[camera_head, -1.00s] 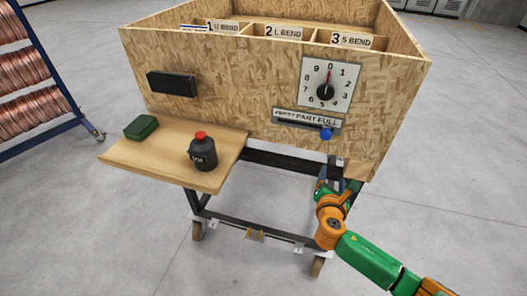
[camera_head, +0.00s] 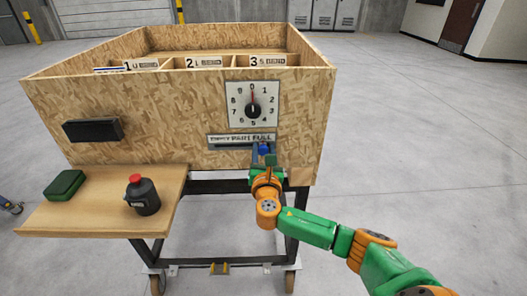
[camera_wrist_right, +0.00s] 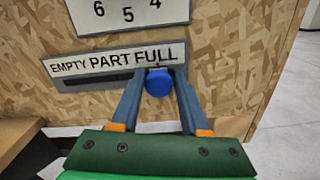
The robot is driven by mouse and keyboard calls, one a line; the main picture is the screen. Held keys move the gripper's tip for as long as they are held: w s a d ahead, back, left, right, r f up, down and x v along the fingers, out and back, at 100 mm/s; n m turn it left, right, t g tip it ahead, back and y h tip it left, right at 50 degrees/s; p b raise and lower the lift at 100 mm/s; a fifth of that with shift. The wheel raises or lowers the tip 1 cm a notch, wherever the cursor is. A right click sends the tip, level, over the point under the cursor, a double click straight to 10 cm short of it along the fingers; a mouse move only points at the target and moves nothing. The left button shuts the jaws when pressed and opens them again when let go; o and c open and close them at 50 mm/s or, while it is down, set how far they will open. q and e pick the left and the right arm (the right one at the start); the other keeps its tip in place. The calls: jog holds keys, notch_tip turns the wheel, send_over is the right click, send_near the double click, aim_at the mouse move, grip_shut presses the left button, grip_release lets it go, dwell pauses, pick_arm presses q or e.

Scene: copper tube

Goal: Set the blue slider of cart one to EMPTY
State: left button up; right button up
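The blue slider knob (camera_wrist_right: 158,82) sits at the right end of its dark slot, under the word FULL on the label plate (camera_wrist_right: 110,60); EMPTY is at the left end. In the head view the knob (camera_head: 264,149) is partly hidden by my right gripper (camera_head: 264,158). In the wrist view my right gripper (camera_wrist_right: 159,88) has one finger on each side of the knob, with small gaps visible, so it looks open around it. Cart one (camera_head: 150,115) is a chipboard box on a dark wheeled frame. My left gripper is not in view.
A numbered dial (camera_head: 253,106) with its pointer at 0 is above the slider. A black handle (camera_head: 92,130) is on the panel's left. Floor to the right is clear.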

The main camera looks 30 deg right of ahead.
grip_shut()
jog(key=shift+a+f, duration=0.1)
dwell(1.0)
